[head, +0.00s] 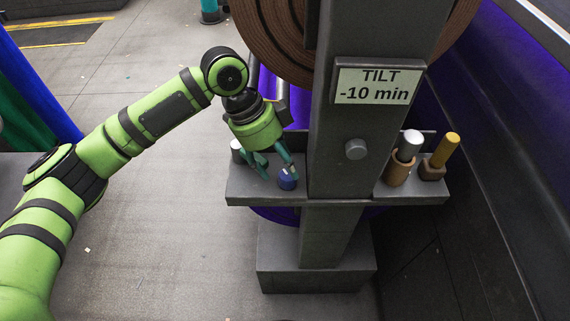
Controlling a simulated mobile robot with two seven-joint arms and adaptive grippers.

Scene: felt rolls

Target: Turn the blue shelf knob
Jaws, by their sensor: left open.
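The blue shelf knob (287,180) is a small dark blue knob on the left part of the grey shelf (255,196), close to the post. My left gripper (277,173) points down over the shelf with its teal fingers apart. One finger is beside the knob at its upper right and the other is to its left. I cannot tell whether either finger touches the knob. My right gripper is not in view.
A grey post (340,130) with a "TILT -10 min" sign (378,85) and a round grey knob (356,149) stands right of the gripper. A white-topped cylinder (408,148) and a yellow-handled piece (446,150) stand on the shelf's right. A brown roll (275,40) hangs behind.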

